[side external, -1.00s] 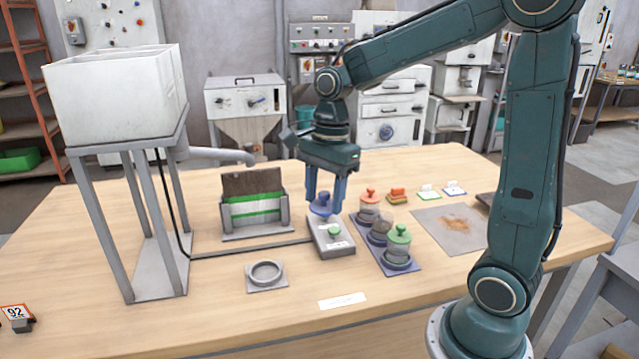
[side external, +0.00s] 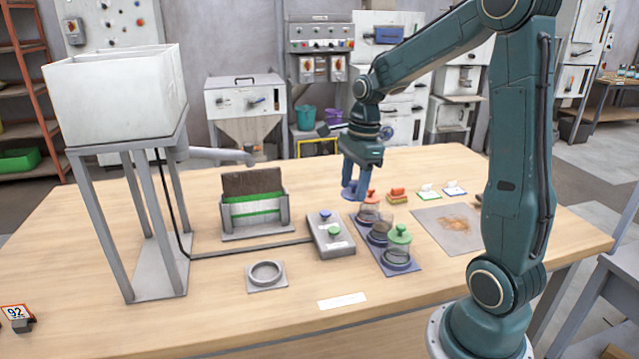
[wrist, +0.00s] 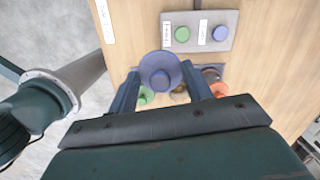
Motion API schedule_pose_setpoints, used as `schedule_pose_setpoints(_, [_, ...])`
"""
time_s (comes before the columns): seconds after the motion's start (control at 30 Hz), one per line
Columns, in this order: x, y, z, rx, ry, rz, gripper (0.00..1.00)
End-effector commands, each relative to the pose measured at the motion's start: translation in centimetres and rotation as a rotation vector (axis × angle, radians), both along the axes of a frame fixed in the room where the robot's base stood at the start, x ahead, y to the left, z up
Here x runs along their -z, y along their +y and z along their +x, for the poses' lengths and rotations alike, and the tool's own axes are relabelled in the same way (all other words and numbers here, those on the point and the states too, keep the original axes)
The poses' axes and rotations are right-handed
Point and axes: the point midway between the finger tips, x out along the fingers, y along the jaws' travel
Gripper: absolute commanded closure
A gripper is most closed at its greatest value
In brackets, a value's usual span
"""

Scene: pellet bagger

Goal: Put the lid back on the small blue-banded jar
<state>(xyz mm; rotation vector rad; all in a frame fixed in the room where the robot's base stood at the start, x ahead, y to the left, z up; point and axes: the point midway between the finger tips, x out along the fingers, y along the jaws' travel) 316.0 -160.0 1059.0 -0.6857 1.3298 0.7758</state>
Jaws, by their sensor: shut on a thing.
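My gripper (side external: 358,182) is shut on a blue lid (side external: 350,193) and holds it in the air, just left of and above the rear jar. In the wrist view the lid (wrist: 160,70) sits between the fingertips. The lidless middle jar (side external: 380,231) stands on a blue rack (side external: 401,269), with dark contents; its band is too small to make out clearly. It stands between a red-lidded jar (side external: 369,207) behind and a green-lidded jar (side external: 398,242) in front. In the wrist view the lid and fingers partly hide the jars.
A grey button box (side external: 331,241) with a blue and a green button lies left of the jars. A sealing unit (side external: 254,210) and a ring holder (side external: 266,272) are further left. A grey mat (side external: 447,230) with brown spill lies right. The front table is mostly clear.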

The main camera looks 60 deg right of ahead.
Motion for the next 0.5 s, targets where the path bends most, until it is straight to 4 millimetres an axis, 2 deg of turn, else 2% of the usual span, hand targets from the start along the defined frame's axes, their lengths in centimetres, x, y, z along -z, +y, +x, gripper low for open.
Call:
schedule_pose_setpoints(0.03, [0.4, -1.4, -0.4, 0.048, 0.002, 0.001, 0.72])
schedule_pose_setpoints(0.2, [1.3, -5.2, -1.9, 0.187, 0.002, 0.001, 0.72])
schedule_pose_setpoints(0.3, [1.8, -7.1, -2.8, 0.255, 0.0, 0.0, 0.72])
schedule_pose_setpoints(0.5, [2.5, -9.3, -4.1, 0.341, 0.001, 0.0, 0.72])
